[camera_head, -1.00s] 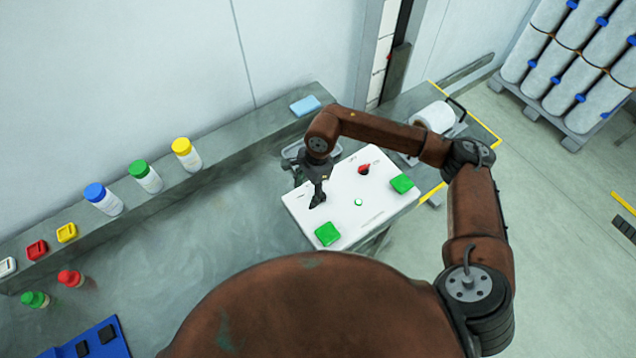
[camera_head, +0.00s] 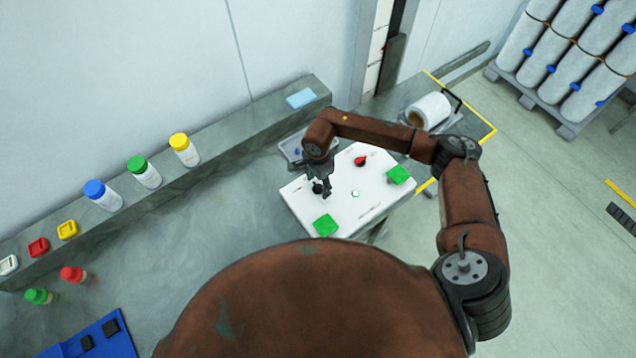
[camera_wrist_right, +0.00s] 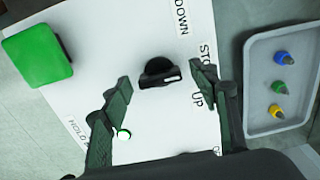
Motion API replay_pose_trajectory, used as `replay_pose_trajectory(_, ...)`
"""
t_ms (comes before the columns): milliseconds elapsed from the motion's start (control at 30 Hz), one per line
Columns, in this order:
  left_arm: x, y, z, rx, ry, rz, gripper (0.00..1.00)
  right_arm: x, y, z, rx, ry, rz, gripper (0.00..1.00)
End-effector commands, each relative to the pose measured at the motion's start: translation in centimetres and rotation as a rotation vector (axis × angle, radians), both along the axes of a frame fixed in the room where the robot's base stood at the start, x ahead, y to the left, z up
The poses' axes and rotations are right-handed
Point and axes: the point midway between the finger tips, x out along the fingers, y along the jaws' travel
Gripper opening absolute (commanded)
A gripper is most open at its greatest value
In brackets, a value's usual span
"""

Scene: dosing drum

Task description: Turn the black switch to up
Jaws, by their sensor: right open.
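The black switch (camera_wrist_right: 158,72) is a round knob on the white panel (camera_wrist_right: 120,40) in the right wrist view. Its white mark faces the printed labels on the right, DOWN, STOP and UP, near STOP and UP; the exact setting is hard to tell. My right gripper (camera_wrist_right: 162,80) is open, with one finger to each side of the knob in that view; no contact shows. In the head view my right gripper (camera_head: 321,186) is over the left part of the panel and partly hides the switch. My left gripper is not in view.
The panel also carries a red switch (camera_head: 361,160), green blocks (camera_head: 325,225) and a small round lamp (camera_head: 355,194). A grey tray (camera_wrist_right: 252,60) with small coloured items lies beside it. Bottles (camera_head: 103,194) stand on the ledge at left.

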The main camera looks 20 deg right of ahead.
Motion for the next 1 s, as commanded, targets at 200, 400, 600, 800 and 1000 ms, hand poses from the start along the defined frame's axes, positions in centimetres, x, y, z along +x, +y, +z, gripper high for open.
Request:
replay_pose_trajectory(200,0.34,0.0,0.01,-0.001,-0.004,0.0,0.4,-0.03,-0.01,0.01,0.001,0.0,-0.001,0.47)
replay_pose_trajectory(400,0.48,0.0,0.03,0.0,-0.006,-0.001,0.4,-0.03,0.0,0.02,0.001,0.0,-0.001,0.34)
replay_pose_trajectory(600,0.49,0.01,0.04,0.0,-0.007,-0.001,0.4,-0.03,0.0,0.03,0.001,0.0,-0.001,0.2)
replay_pose_trajectory(800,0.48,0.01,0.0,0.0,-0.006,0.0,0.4,-0.03,0.0,0.03,0.001,0.0,-0.003,0.13)
replay_pose_trajectory(1000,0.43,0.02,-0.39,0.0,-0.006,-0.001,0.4,-0.01,0.02,-0.03,0.001,-0.001,-0.042,0.13)
